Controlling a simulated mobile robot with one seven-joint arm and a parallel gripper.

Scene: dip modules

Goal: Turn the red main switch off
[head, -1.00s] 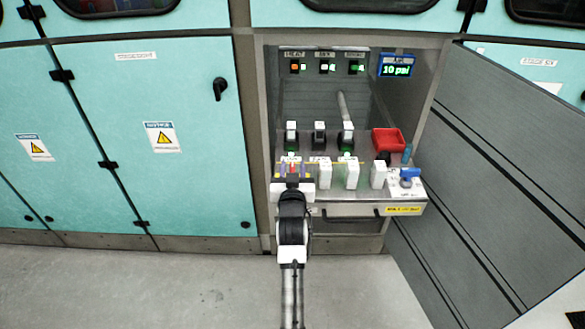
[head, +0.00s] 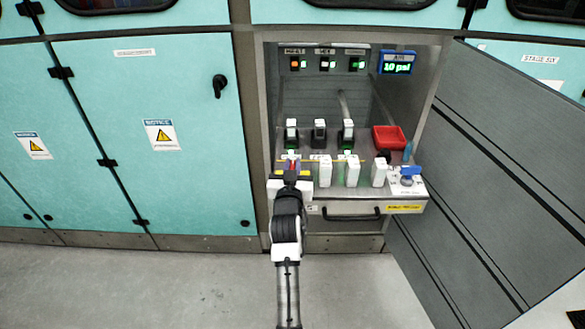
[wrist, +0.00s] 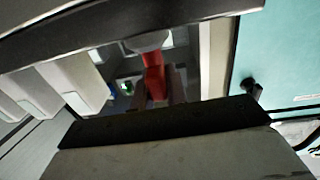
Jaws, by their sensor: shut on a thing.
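The red main switch (head: 292,164) is at the front left of the panel shelf, mostly hidden by my gripper in the head view. In the wrist view its red handle (wrist: 153,76) stands between my two fingers. My gripper (head: 291,171) is shut on this handle. The handle's exact angle and any switch marking cannot be read.
White modules (head: 352,171) stand on the shelf right of my gripper. Behind are upright sockets (head: 319,133), a red bin (head: 388,138) and a display (head: 397,66) reading 10 psi. A blue valve handle (head: 411,171) is at the right. An open grey door (head: 500,150) bounds the right side.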

